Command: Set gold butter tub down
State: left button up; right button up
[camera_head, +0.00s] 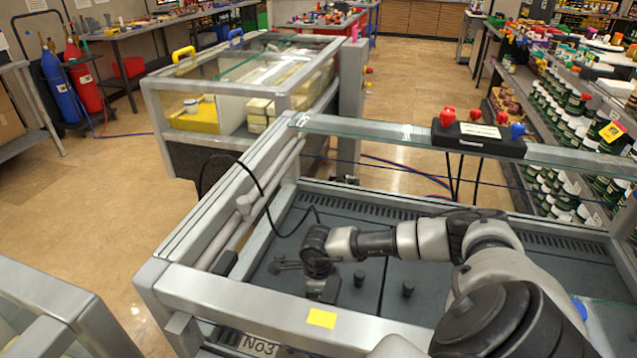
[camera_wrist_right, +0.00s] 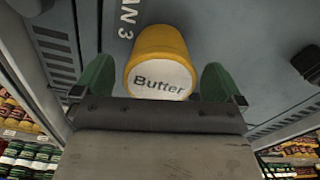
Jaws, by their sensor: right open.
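The gold butter tub (camera_wrist_right: 160,62) shows in the right wrist view, with a white face reading "Butter" turned toward the camera. It is between the two green fingertips of my right gripper (camera_wrist_right: 157,80), which is open, with a gap on each side of the tub. The tub appears to rest against the dark grey surface behind it. In the head view my right gripper (camera_head: 322,288) is low inside the grey-framed machine, near its front left part. The tub is hidden there. My left gripper is not in view.
The machine's dark floor (camera_head: 440,290) has black knobs (camera_head: 360,278) beside my right gripper. A metal frame (camera_head: 290,305) with a yellow note surrounds it. A glass bar with a black switch box (camera_head: 478,137) spans the back. Another glass-topped machine (camera_head: 250,85) stands behind, left.

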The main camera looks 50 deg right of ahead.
notch_tip(320, 180, up, 12)
jog(key=b, duration=0.1)
dwell(0.4)
jog(key=shift+r, duration=0.1)
